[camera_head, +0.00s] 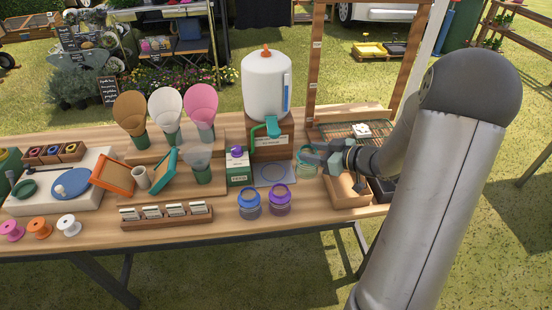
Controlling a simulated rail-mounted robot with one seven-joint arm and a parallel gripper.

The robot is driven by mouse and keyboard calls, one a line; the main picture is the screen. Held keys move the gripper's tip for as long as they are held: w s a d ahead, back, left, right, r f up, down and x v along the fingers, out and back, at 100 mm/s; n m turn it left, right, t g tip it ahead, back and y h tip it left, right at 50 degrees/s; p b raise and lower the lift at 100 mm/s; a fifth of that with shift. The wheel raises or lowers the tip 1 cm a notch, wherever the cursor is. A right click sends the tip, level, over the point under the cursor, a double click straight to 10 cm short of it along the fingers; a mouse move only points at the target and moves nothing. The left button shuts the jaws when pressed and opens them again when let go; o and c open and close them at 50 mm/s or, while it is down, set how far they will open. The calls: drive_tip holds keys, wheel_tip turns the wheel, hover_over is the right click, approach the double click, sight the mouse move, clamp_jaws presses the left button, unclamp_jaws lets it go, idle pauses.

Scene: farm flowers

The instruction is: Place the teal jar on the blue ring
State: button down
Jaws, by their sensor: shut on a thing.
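The teal jar (306,168) is a clear jar with a teal band at the top, right of the white dispenser's front. My gripper (311,154) reaches in from the right and is shut on the jar near its top. The jar looks upright; I cannot tell if its base touches the table. The blue ring (275,183) is a thin outline on a grey mat (290,182) in front of the dispenser. The ring is empty and lies left of and nearer than the jar.
A blue-topped jar (249,204) and a purple-topped jar (280,203) stand just in front of the mat. The white dispenser (266,85) with a teal tap (273,125) rises behind. A wooden box (347,190) sits right, below my gripper.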

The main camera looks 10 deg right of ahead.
sight(316, 172)
wheel_tip(316, 172, down, 8)
drive_tip(key=shift+r, duration=0.2)
drive_tip(key=w+a+p, duration=0.1)
drive_tip(key=w+a, duration=0.2)
drive_tip(key=w+a+p, duration=0.1)
drive_tip(key=w+a, duration=0.1)
drive_tip(key=w, duration=0.1)
drive_tip(key=w+a+p, duration=0.1)
drive_tip(key=w+a, duration=0.2)
drive_tip(key=w, duration=0.1)
drive_tip(key=shift+a+f, duration=0.15)
drive_tip(key=shift+a, duration=0.15)
drive_tip(key=shift+f, duration=0.2)
drive_tip(key=shift+f, duration=0.1)
drive_tip(key=c, duration=0.8)
unclamp_jaws()
drive_tip(key=shift+o, duration=0.2)
